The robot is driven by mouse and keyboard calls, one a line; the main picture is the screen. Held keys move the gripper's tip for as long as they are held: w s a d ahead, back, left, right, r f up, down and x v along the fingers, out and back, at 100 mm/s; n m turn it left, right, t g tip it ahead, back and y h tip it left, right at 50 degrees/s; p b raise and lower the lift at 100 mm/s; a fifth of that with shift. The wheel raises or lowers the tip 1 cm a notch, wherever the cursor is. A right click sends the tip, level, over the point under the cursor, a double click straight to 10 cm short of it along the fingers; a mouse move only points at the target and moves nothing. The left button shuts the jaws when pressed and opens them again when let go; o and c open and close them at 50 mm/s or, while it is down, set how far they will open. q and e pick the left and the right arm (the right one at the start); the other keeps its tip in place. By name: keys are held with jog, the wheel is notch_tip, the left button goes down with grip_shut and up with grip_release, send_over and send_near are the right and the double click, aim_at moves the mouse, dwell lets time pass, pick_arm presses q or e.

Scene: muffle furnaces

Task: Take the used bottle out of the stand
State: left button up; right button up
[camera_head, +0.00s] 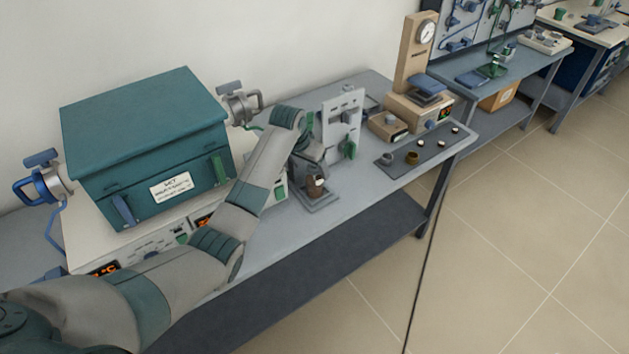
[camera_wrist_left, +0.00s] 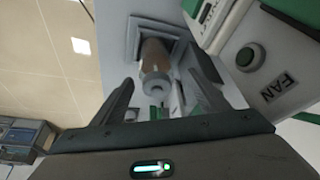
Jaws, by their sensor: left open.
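The used bottle (camera_head: 316,187) is small and brown with a pale top. It sits in a small grey stand (camera_head: 322,201) on the bench, below my left gripper (camera_head: 310,165). In the left wrist view the bottle (camera_wrist_left: 154,56) shows as a brown cylinder with a grey round end, set in the dark frame of the stand (camera_wrist_left: 176,29). My left gripper's two fingers (camera_wrist_left: 160,94) are apart, with the bottle's end seen between them; contact cannot be told. My right gripper is in neither view.
A teal furnace (camera_head: 145,150) stands on the bench at left, with a control panel below it. A grey upright fixture (camera_head: 341,125) stands just behind the stand. A dark mat (camera_head: 425,152) with small pots lies to the right. A panel marked FAN (camera_wrist_left: 265,70) is close by the gripper.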

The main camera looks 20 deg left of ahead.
aim_at(315, 177)
pick_arm(q)
jog(key=shift+f, duration=0.15)
jog(key=shift+d+f+p, duration=0.1)
jog(key=shift+f+p, duration=0.1)
jog(key=shift+p, duration=0.1)
jog(key=x, duration=0.2)
jog(key=p+x, duration=0.1)
jog(key=shift+s+d+f, duration=0.15)
jog(key=shift+d+f, duration=0.05)
jog(key=shift+f, duration=0.65)
jog(key=shift+w+r, duration=0.1)
jog(key=shift+w, duration=0.1)
jog(key=c, duration=1.4)
jog(key=shift+o, duration=0.2)
